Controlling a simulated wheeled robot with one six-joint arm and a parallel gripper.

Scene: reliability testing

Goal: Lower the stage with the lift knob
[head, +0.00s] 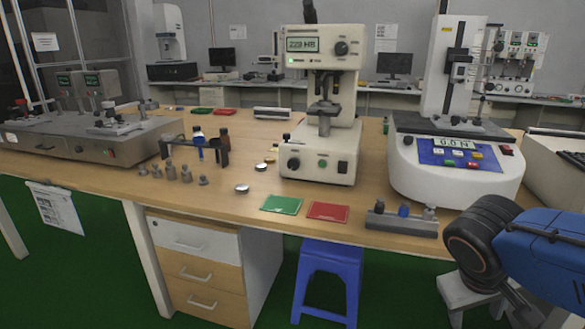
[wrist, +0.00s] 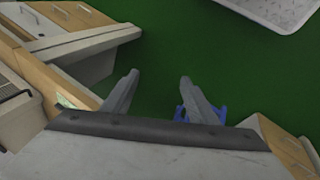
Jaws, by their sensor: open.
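The bench tester (head: 318,110) stands mid-bench with a lit display reading about "223 HB". Its stage (head: 324,108) is a small grey platform on a stem below the head. A black knob (head: 293,163) is on the left of the base front, beside a green button (head: 323,163) and a dark red one (head: 343,167). Another black knob (head: 341,48) is beside the display. No label shows which knob is the lift knob. My gripper (wrist: 160,78) is open and empty over the green floor in the wrist view, away from the tester.
A green pad (head: 281,204) and red pad (head: 328,211) lie before the tester. A grey block with small pieces (head: 402,222) sits near the bench's front edge. A force tester (head: 455,165) stands right. Weights (head: 171,172) stand left. A blue stool (head: 330,275) is below.

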